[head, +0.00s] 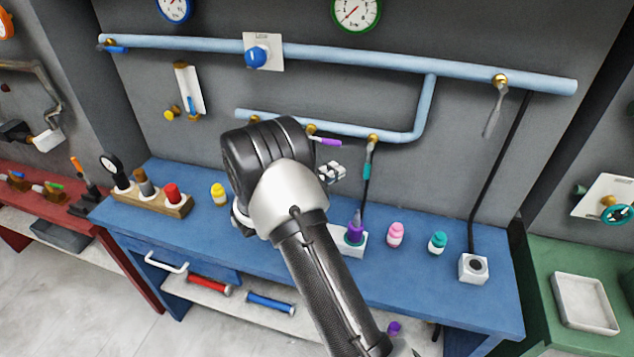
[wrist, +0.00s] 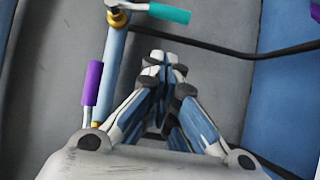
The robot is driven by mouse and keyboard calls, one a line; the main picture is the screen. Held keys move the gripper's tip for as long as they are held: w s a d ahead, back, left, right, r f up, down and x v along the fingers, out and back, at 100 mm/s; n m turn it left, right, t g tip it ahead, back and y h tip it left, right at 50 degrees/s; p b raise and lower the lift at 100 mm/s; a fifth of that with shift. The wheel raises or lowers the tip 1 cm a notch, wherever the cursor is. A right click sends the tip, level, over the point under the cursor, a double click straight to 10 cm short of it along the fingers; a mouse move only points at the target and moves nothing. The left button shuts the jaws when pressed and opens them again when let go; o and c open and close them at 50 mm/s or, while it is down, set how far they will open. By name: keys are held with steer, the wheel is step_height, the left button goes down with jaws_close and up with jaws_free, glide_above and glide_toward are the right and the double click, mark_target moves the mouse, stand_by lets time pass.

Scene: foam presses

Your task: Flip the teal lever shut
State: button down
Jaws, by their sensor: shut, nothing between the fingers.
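The teal lever (head: 367,170) hangs down from a brass valve (head: 372,139) on the lower blue pipe, across the pipe's run. In the wrist view the teal lever (wrist: 169,13) is at the top, pointing right from its valve (wrist: 117,18). My gripper (head: 333,172) is in front of the wall, left of the lever in the head view. In the wrist view my gripper (wrist: 164,60) has its fingers closed together and empty, with a gap in the picture between the tips and the lever. My arm hides part of the pipe and bench in the head view.
A purple lever (head: 327,142) lies along the same pipe, left of the teal one, and shows near my left finger (wrist: 92,83). A black cable (head: 364,205) runs down behind the teal lever. Bottles, including a pink one (head: 395,234), stand on the blue bench (head: 420,279) below.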

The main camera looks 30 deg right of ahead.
mark_target(368, 165)
steer(key=shift+s+d, duration=0.6)
steer(key=shift+d, duration=0.35)
steer(key=shift+s+d, duration=0.6)
steer(key=shift+d, duration=0.35)
steer(key=shift+s+f+b, duration=0.1)
steer(key=shift+f+b, duration=0.05)
steer(key=shift+b, duration=0.3)
steer(key=shift+s+d+n, duration=0.1)
steer(key=shift+n, duration=0.2)
steer(key=shift+s+d+f+n+h+b, duration=0.25)
steer(key=shift+n+h+b, duration=0.2)
steer(key=shift+b, duration=0.3)
steer(key=shift+n+t+h, duration=0.3)
steer(key=shift+n+h, duration=0.05)
steer(key=shift+n, duration=0.3)
steer(key=shift+s+d+f+b, duration=0.15)
steer(key=shift+s+d+b, duration=0.55)
steer(key=shift+s+b, duration=0.15)
steer(key=shift+s+d+f+b, duration=0.15)
steer(key=shift+s+d+b, duration=0.55)
steer(key=shift+b, duration=0.2)
steer(key=shift+s, duration=0.1)
